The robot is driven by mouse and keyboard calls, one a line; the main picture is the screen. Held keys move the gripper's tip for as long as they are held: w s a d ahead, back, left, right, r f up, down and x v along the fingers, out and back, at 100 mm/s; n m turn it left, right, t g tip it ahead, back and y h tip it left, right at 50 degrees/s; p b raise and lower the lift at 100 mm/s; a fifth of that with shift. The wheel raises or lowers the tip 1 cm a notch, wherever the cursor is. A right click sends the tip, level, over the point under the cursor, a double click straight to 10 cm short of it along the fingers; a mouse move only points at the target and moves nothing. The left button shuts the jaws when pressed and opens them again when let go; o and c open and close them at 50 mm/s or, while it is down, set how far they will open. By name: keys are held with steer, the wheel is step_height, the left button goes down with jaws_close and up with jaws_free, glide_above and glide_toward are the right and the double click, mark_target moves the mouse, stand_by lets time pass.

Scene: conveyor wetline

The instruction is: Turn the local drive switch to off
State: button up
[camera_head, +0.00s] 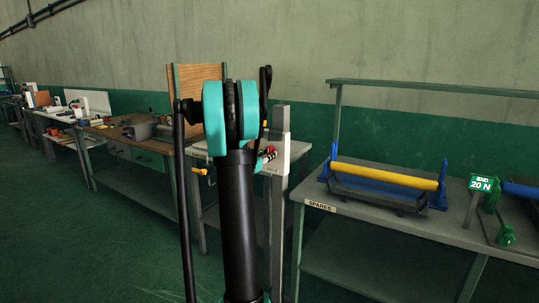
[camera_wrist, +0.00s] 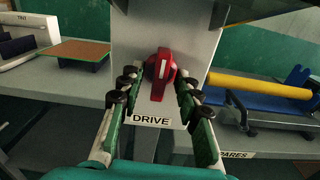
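The drive switch (camera_wrist: 160,72) is a red rotary knob with a white pointer line, on a pale grey panel (camera_wrist: 186,48) above a "DRIVE" label (camera_wrist: 151,120). Its pointer stands nearly upright. My gripper (camera_wrist: 159,84) is open in the wrist view, one green-and-black finger on each side of the knob. Gaps show between the fingers and the knob, and I cannot tell the depth between them. In the head view my arm hides most of the panel and gripper; a grey post (camera_head: 281,125) shows just right of the arm.
Benches with tools (camera_head: 118,133) run along the left. Green floor (camera_head: 110,235) is clear at front left.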

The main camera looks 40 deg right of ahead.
steer(key=v, duration=0.7)
stand_by(0.3)
stand_by(0.3)
steer(key=s+a+f+m+g+y, duration=0.1)
steer(key=s+a+f+m+y, duration=0.4)
steer(key=a, duration=0.8)
steer(key=s+a+f+m+g+y, duration=0.1)
steer(key=s+a+f+m+y, duration=0.5)
steer(key=s+a+f+m, duration=0.3)
steer(key=s+a+f+m+y, duration=0.5)
steer(key=s+a, duration=0.7)
steer(key=a, duration=0.5)
step_height(320, 180, down, 4)
steer(key=m, duration=0.2)
steer(key=shift+s+m+g+y, duration=0.3)
steer(key=shift+m+g, duration=0.1)
steer(key=shift+f, duration=0.1)
